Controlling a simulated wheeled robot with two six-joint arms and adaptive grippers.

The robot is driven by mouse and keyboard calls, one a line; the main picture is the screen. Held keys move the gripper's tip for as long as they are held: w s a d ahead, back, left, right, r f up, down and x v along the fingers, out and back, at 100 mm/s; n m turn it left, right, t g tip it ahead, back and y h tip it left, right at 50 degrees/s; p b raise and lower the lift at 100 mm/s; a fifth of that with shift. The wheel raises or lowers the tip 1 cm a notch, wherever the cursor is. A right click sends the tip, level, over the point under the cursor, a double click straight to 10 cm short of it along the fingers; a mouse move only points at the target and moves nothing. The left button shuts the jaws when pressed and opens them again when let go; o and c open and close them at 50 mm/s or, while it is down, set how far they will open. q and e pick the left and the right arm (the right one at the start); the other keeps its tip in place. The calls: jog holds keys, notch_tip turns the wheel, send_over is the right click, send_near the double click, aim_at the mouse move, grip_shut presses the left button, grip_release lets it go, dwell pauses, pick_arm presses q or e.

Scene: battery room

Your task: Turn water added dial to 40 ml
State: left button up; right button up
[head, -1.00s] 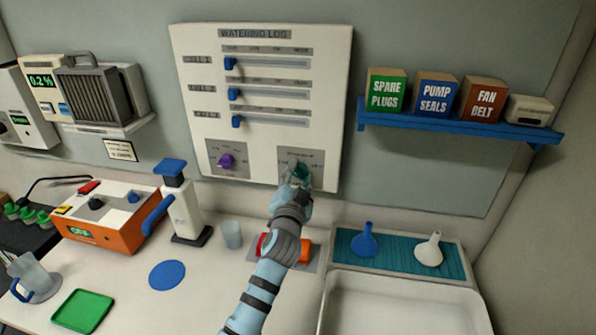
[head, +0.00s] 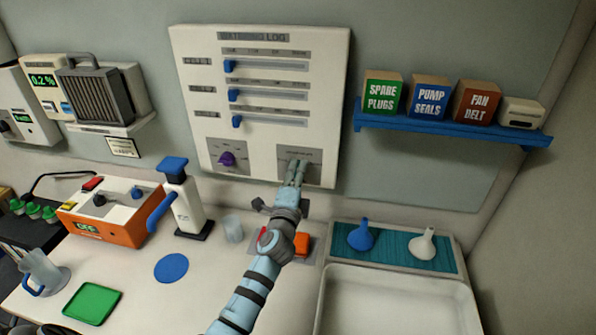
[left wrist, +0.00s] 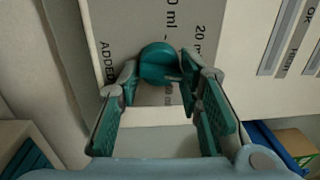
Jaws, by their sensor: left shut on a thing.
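The white watering log board (head: 205,60) hangs on the back wall. The water added dial (left wrist: 158,64) is a teal knob on the board's grey lower-right plate (head: 313,171); in the left wrist view it sits between my fingertips. Printing near it includes "20 m", "0 ml" and "ADDED"; its pointer setting cannot be read. My left gripper (head: 296,172) is shut on the dial, its fingers on either side of it (left wrist: 165,80). In the head view the fingers hide the dial. My right gripper is not in view.
A purple dial (head: 227,159) sits on the board's lower left, below several blue sliders (head: 234,95). A blue shelf (head: 450,130) with boxes is at the right. A white dispenser (head: 186,208) and a clear cup (head: 232,229) stand on the counter below.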

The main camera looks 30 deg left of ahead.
pick_arm(q)
jog(key=shift+m+p, duration=0.4)
jog(key=shift+m, duration=0.9)
jog(key=o, duration=0.8)
jog(key=shift+c, duration=0.2)
jog(key=o, duration=0.3)
jog(key=shift+a, duration=0.1)
jog(key=shift+o, duration=0.3)
jog(key=shift+w+a+f, duration=0.1)
